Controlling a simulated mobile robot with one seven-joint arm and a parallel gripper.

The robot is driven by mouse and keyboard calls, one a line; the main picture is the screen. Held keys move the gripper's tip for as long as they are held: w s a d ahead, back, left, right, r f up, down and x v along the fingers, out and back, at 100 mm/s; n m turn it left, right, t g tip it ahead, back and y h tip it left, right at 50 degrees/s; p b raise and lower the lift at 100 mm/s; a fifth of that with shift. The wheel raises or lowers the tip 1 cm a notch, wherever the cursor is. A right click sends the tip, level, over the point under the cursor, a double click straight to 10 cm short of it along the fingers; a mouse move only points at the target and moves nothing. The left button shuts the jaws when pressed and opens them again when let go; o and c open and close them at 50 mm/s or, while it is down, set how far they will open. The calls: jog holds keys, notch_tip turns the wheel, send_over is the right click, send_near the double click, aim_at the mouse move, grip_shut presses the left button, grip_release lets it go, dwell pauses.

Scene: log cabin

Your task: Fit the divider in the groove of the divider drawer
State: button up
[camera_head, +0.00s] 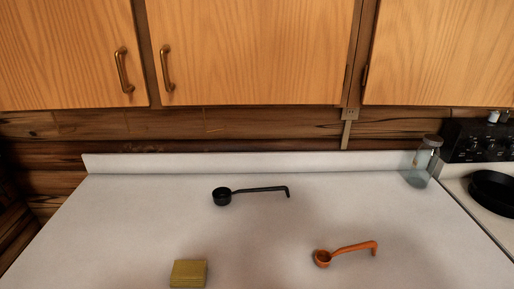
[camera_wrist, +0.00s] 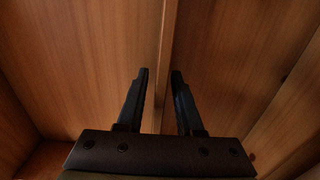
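My gripper (camera_wrist: 160,74) shows in the wrist view, with its two dark fingers apart and a gap between the tips. A narrow upright wooden strip (camera_wrist: 169,30) runs between and beyond the fingertips. I cannot tell whether it is the divider's edge, a groove or a joint between boards. Neither finger visibly touches it. Wooden panels (camera_wrist: 80,50) surround the fingers on both sides, and I cannot tell whether they belong to the divider drawer. The head view shows no divider, no drawer and no gripper.
In the head view, a white counter (camera_head: 130,220) holds a black ladle (camera_head: 222,196), an orange ladle (camera_head: 322,258), a yellow sponge-like block (camera_head: 188,273) and a glass jar (camera_head: 421,165). Wooden cabinets (camera_head: 250,50) hang above. A stove with a black pan (camera_head: 494,190) stands at right.

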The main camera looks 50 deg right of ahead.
jog(key=shift+o, duration=0.5)
notch_tip(320, 180, up, 13)
jog(key=shift+p, duration=0.4)
dwell(0.4)
